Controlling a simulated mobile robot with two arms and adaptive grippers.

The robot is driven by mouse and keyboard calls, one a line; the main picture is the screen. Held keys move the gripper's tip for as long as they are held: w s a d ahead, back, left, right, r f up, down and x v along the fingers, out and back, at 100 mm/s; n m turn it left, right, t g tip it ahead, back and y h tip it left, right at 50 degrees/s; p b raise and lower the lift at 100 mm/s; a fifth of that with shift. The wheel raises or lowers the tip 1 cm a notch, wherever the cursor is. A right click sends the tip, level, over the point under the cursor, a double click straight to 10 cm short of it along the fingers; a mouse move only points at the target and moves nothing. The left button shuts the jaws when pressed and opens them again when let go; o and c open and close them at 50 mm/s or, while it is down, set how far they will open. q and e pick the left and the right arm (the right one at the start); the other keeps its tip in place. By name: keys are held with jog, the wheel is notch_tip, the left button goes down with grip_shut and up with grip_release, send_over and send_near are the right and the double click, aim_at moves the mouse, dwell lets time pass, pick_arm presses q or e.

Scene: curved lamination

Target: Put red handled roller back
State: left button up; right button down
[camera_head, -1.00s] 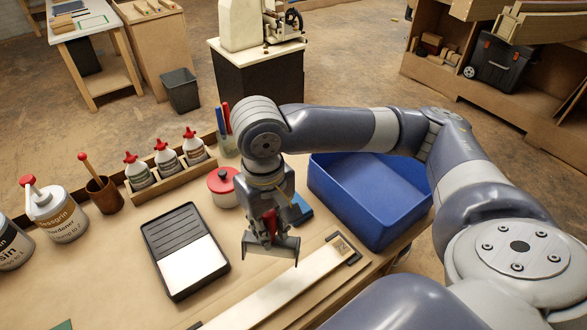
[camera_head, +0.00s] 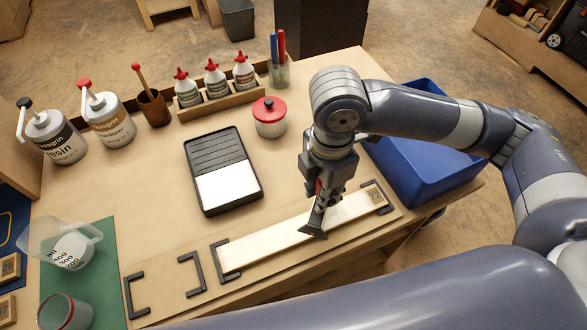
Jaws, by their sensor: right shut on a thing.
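My right gripper (camera_head: 322,187) points down near the middle of the table and is shut on the red-handled roller (camera_head: 314,226). Only a little red of its handle shows between the fingers; the dark lower part hangs below them. In the picture it overlaps the long pale strip (camera_head: 270,240); I cannot tell whether it touches. A black ribbed tray (camera_head: 221,145) with a white area lies to the left of the gripper, apart from it. My left gripper is not in view.
A blue bin (camera_head: 425,175) stands right, behind my arm. A red-lidded pot (camera_head: 269,116), a rack of bottles (camera_head: 218,100) and a pen cup (camera_head: 279,72) stand behind. Pump containers (camera_head: 107,120) and a clear jug (camera_head: 70,245) are left. Black brackets (camera_head: 192,272) lie in front.

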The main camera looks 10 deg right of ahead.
jog(key=n, duration=0.2)
jog(key=shift+s+a+f+n, duration=0.15)
jog(key=shift+a+f+n, duration=0.15)
jog(key=shift+a, duration=0.1)
jog(key=shift+a+n, duration=0.2)
jog(key=shift+n, duration=0.3)
jog(key=w+f+p, duration=0.1)
jog(key=w, duration=0.4)
jog(key=w+f+p, duration=0.2)
jog(key=w, duration=0.3)
jog(key=w+a+f+p, duration=0.1)
jog(key=w+p, duration=0.1)
jog(key=w, duration=0.3)
jog(key=shift+w+f, duration=0.35)
jog(key=shift+w, duration=0.05)
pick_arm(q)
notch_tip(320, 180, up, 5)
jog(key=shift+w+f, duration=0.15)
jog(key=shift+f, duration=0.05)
pick_arm(e)
jog(key=shift+f, duration=0.15)
jog(key=shift+f, duration=0.1)
jog(key=c, duration=1.4)
grip_release()
